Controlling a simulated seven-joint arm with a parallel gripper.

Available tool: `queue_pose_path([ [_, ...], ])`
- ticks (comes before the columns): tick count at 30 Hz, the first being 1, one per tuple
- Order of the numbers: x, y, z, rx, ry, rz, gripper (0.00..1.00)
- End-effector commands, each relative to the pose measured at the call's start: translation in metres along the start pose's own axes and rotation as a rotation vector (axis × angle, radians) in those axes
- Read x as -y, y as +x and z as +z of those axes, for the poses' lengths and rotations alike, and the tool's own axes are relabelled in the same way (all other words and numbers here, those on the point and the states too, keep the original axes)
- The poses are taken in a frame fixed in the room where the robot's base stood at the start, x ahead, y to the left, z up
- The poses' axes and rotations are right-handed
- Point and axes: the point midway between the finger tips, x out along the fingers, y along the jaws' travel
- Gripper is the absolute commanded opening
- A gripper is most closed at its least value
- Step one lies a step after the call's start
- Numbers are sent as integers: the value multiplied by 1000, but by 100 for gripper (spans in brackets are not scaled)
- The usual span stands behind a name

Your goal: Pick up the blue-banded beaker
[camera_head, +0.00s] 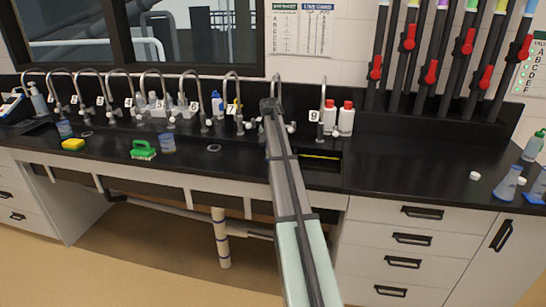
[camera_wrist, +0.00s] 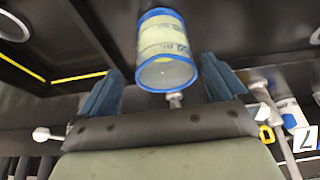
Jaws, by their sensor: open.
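A clear beaker with blue bands and a pale yellow-green part (camera_wrist: 163,50) shows in the wrist view. It is between and just beyond the two blue fingertips of my gripper (camera_wrist: 160,68). My gripper is open, with a visible gap on each side of the beaker, and nothing is held. In the head view my arm reaches over the counter to the sink area, with its end (camera_head: 270,104) near taps 7 and 9. The arm hides this beaker there. Other bluish beakers stand at the left (camera_head: 64,129) and left of centre (camera_head: 167,143).
Several curved taps (camera_head: 206,100) line the back of the black counter (camera_head: 390,180). Two white bottles with red caps (camera_head: 346,117) stand right of my arm. A green brush (camera_head: 143,149) and yellow sponge (camera_head: 73,144) lie left. The counter's right middle is mostly clear.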

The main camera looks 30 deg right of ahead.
Motion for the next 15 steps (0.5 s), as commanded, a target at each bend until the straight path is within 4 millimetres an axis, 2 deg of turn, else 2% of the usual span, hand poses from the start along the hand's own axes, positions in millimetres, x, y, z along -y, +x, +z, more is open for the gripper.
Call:
queue_pose_path([
  [9, 6, 39, -4, 2, 0, 1, 98],
  [15, 6, 46, -4, 0, 0, 0, 98],
])
